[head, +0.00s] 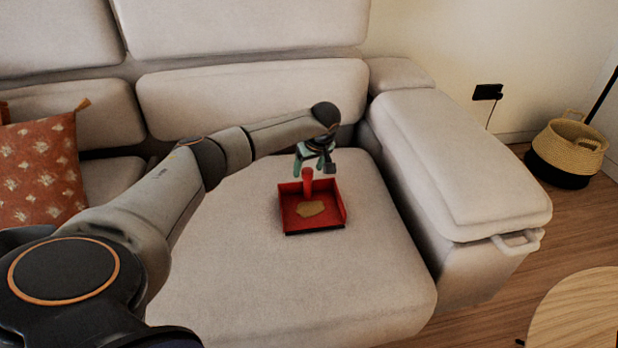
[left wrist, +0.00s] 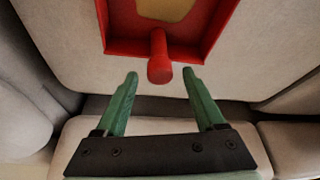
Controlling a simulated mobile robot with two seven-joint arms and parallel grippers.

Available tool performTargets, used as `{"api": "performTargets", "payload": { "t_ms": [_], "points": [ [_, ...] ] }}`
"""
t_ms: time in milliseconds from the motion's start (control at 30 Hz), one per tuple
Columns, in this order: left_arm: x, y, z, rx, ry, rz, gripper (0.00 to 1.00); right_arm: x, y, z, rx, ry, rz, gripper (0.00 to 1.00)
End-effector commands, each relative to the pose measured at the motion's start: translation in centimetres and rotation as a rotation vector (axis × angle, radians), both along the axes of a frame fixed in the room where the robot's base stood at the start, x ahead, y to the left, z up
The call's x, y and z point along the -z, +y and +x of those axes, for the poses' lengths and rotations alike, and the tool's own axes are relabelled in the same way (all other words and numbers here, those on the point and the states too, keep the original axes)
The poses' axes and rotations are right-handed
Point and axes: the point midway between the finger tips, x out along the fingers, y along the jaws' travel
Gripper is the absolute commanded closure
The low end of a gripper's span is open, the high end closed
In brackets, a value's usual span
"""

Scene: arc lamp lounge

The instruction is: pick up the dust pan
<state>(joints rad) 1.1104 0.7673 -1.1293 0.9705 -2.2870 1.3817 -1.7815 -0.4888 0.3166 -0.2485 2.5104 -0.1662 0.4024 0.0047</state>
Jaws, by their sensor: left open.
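The red dust pan (head: 327,221) lies on the sofa's seat cushion, with a tan patch in its tray. Its short red handle (head: 307,182) points up and toward the sofa back, under my left gripper (head: 315,173). In the left wrist view, the dust pan (left wrist: 202,52) is at the top, and the handle's round end (left wrist: 160,73) sits between and just beyond the fingertips of the left gripper (left wrist: 160,76). The green fingers are open, one on each side, with a gap to the handle. My right gripper is not in view.
The light sofa's armrest (head: 455,160) rises right of the dust pan, and the back cushion (head: 255,95) stands behind. An orange patterned pillow (head: 42,170) is at the left. A basket (head: 567,152) and a round wooden table (head: 580,312) are at the right. The seat around the dust pan is clear.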

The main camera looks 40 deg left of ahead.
Motion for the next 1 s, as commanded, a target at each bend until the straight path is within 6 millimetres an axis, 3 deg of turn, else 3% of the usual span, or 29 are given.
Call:
{"api": "performTargets", "payload": {
  "t_ms": [33,133,433,1000],
  "points": [
    [1.2,0.3,0.1,-0.001,0.001,-0.001,0.29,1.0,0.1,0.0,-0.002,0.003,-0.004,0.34],
    [2.0,0.6,0.3,-0.001,0.001,-0.001,0.29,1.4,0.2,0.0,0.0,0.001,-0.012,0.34],
    [2.1,0.8,0.3,0.001,0.001,-0.001,0.3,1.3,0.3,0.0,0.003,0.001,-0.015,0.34],
    [2.1,0.8,0.3,0.0,0.0,-0.001,0.94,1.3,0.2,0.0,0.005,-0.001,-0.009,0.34]
  ]
}}
